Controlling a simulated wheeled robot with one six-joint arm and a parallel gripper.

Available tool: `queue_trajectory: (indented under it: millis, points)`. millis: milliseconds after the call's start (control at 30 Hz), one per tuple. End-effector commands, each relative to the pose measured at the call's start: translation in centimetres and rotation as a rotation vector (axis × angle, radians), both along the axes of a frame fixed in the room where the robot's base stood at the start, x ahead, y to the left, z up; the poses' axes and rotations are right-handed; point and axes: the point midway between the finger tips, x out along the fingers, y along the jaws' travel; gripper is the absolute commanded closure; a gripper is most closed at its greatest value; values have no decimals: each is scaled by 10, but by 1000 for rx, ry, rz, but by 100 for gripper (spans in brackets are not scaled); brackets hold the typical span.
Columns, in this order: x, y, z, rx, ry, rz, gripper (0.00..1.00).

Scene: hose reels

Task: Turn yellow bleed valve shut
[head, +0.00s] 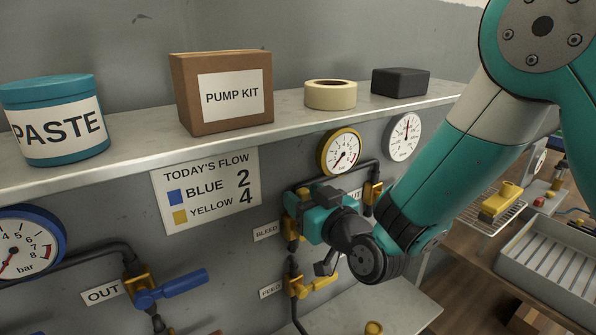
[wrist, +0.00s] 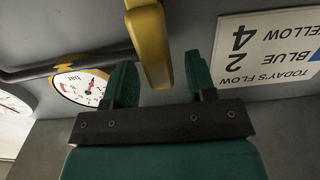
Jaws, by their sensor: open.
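The yellow bleed valve (head: 292,233) is on the grey wall panel beside the BLEED label (head: 266,231), partly hidden behind my gripper in the head view. Its yellow handle (wrist: 150,42) shows in the wrist view, with its end between my two teal fingers. My gripper (head: 300,207) is at the valve. In the wrist view my gripper (wrist: 160,78) is open, with a visible gap on each side of the handle. Whether a finger touches the handle elsewhere is hidden.
A yellow-rimmed gauge (head: 339,151) and dark pipe sit just above my gripper. A yellow FEED valve (head: 314,286) is below. A blue OUT valve (head: 172,289) is at lower left. The shelf above holds a PUMP KIT box (head: 222,95), paste tub (head: 54,120) and tape roll (head: 330,95).

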Motion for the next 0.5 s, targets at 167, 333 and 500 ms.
queue_trajectory:
  millis: [167,333,500]
  points:
    - [15,11,4,0,2,2,49]
    - [21,15,1,-1,2,1,49]
    - [22,15,0,0,0,1,49]
